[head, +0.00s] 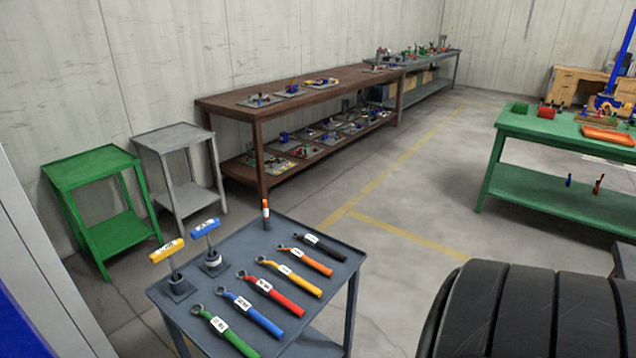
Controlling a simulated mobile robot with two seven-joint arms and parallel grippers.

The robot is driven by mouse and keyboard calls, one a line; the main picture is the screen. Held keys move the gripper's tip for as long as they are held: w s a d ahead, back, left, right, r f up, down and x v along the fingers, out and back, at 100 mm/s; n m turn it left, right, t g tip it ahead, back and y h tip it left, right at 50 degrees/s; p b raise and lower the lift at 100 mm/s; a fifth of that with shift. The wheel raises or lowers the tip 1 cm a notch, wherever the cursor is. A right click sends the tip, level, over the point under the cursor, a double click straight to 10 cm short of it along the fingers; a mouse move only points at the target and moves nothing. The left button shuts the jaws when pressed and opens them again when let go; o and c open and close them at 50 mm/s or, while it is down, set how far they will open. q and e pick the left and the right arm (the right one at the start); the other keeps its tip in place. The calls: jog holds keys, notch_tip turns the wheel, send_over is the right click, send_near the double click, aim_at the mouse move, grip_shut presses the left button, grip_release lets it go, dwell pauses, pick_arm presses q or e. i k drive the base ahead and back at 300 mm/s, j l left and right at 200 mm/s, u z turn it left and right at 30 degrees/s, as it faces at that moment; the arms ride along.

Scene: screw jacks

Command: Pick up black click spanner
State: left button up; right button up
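The black click spanner (325,246) lies at the far right end of a row of spanners on a dark grey table. It has a ring head at its left end and a white label near that end. An orange spanner (307,261) lies just in front of it, followed by yellow (292,277), red (272,294), blue (250,314) and green (228,332) ones. Neither of my grippers shows in the head view.
The dark grey table (222,246) also holds yellow-handled (167,250) and blue-handled (206,228) T-shaped tools and an upright orange-topped tool (265,212). A large black tyre (530,315) stands at the lower right. Open floor (400,225) lies behind the table.

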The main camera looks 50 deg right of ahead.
aim_at(309, 238)
jog(key=l+z, duration=0.3)
jog(key=z, duration=0.2)
jog(key=l+z, duration=0.25)
jog(key=z, duration=0.25)
jog(key=i+l+z, duration=0.1)
jog(key=l+z, duration=0.15)
jog(key=z, duration=0.25)
